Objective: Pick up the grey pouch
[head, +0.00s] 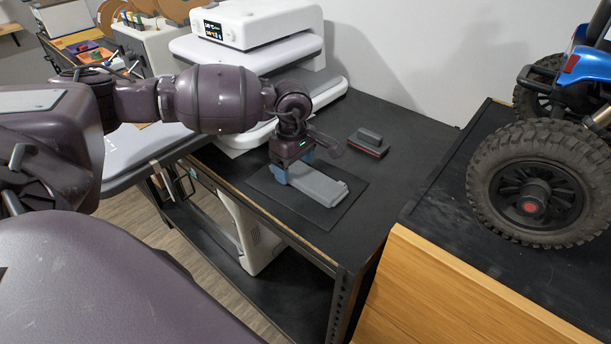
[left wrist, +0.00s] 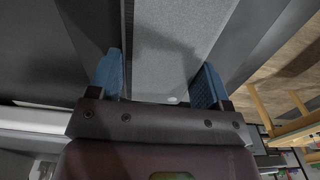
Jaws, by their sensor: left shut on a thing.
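The grey pouch (head: 318,184) is a long, flat, light-grey block on a dark mat on the black table. My left gripper (head: 292,172) is at its near-left end, with blue fingertips on either side of it. In the left wrist view the pouch (left wrist: 176,45) runs between the two blue fingers of my left gripper (left wrist: 160,80). A narrow gap shows by the left finger in that view, and the jaws are shut on the pouch. I cannot tell whether the pouch is lifted off the mat. My right gripper is not in view.
A dark mat (head: 345,208) lies under the pouch. A small dark block with a red base (head: 368,143) sits behind it. A white heat press (head: 265,35) stands at the back left. A blue crawler with a big tyre (head: 530,185) stands on the right bench. Black table between is clear.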

